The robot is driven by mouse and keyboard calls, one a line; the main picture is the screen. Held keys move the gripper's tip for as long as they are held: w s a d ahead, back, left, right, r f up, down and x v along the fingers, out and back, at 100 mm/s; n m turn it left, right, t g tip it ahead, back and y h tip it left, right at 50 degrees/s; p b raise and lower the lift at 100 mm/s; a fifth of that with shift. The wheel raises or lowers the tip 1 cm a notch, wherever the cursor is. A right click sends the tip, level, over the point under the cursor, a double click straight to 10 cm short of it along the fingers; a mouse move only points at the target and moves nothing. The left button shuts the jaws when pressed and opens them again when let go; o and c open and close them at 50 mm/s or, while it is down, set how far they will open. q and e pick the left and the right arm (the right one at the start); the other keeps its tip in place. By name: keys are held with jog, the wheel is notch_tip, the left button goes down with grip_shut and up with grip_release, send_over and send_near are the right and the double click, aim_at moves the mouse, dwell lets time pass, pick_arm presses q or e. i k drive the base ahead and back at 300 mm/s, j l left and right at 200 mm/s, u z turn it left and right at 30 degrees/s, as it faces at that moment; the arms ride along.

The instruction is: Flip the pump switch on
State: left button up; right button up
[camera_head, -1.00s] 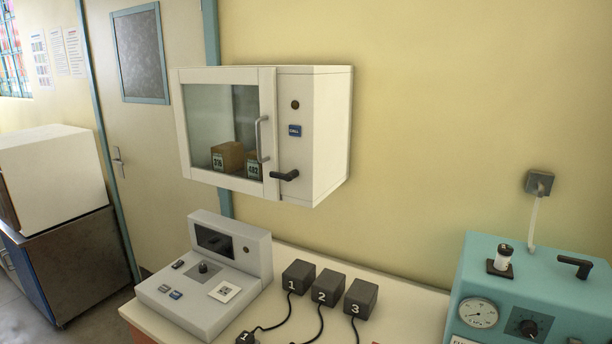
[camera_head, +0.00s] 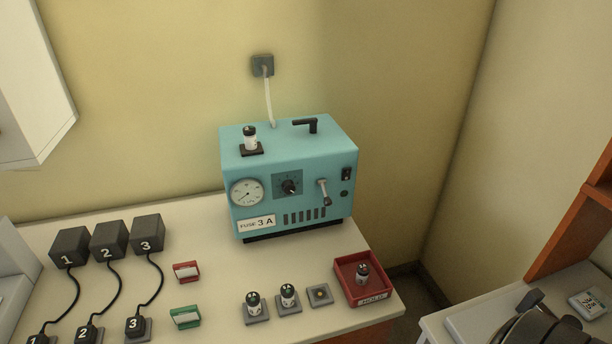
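The teal pump box (camera_head: 290,155) stands on the bench against the wall. Its front carries a round gauge (camera_head: 247,192), a black dial (camera_head: 289,187), a grey lever (camera_head: 323,191) pointing down, and a label (camera_head: 257,223) reading "FUSE 3 A". A small black rocker switch (camera_head: 346,174) sits at the upper right of the front; its position is too small to tell. A white, black-capped cylinder (camera_head: 250,139) stands in a holder on top, beside a black handle (camera_head: 306,124). Neither gripper is in view.
Three numbered black blocks (camera_head: 109,240) with cables stand at left. Small black-capped cylinders (camera_head: 288,295) stand on pads in front. A red tray (camera_head: 383,292) holds another one. A wall socket (camera_head: 263,66) has a white cable to the box. A dark rounded object (camera_head: 540,330) is at lower right.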

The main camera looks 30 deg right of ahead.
aim_at(346, 172)
jog(key=z, duration=0.95)
